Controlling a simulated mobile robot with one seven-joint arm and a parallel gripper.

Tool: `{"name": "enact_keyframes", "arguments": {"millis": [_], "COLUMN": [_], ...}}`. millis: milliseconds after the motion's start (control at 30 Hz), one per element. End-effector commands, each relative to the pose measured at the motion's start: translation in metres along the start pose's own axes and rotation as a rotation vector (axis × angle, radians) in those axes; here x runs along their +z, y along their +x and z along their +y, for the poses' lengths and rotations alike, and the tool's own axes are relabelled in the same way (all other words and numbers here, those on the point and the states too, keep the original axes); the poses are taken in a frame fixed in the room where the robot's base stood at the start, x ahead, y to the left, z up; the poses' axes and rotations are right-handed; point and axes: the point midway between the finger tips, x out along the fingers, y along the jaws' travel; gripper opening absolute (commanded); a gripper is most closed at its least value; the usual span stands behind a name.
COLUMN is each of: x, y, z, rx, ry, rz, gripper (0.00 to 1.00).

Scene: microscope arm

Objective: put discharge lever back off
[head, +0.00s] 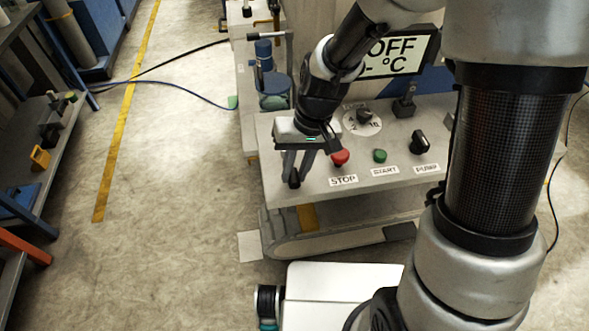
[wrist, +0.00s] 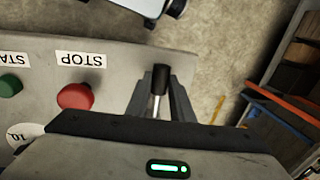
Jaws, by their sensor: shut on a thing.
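The discharge lever has a black knob on a thin metal rod; its knob (wrist: 161,77) shows in the wrist view at the edge of the control panel. My gripper (wrist: 160,95) is around the lever, with one finger on each side of the rod just below the knob. In the head view my gripper (head: 296,175) points down at the left end of the panel, and the dark knob (head: 294,178) shows between the fingertips. The gripper is shut on the lever. The lever's base is hidden behind the gripper body.
The grey panel (head: 315,183) carries a red STOP button (head: 340,157) close to my gripper, a green button (head: 380,156), a black switch (head: 420,143) and a dial (head: 362,121). A display (head: 400,54) reads OFF. Open floor (head: 170,200) lies left of the panel.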

Motion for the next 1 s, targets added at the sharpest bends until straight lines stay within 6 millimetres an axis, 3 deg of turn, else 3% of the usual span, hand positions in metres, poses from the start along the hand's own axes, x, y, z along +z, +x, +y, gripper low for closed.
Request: {"name": "enact_keyframes", "arguments": {"millis": [67,100,200,467,633,767,1000], "x": [0.000,0.000,0.000,0.000,-0.001,-0.001,-0.001], "y": [-0.001,-0.001,0.000,0.000,-0.012,-0.036,-0.097], "z": [0.001,0.001,0.001,0.001,0.001,0.001,0.001], "rx": [0.002,0.002,0.002,0.001,0.001,0.002,0.002], "ry": [-0.004,-0.003,-0.002,-0.001,0.000,0.000,0.000], "rz": [0.000,0.000,0.000,0.001,0.003,0.007,0.007], "gripper": [0.00,0.24,0.39,0.39,0.39,0.39,0.39]}}
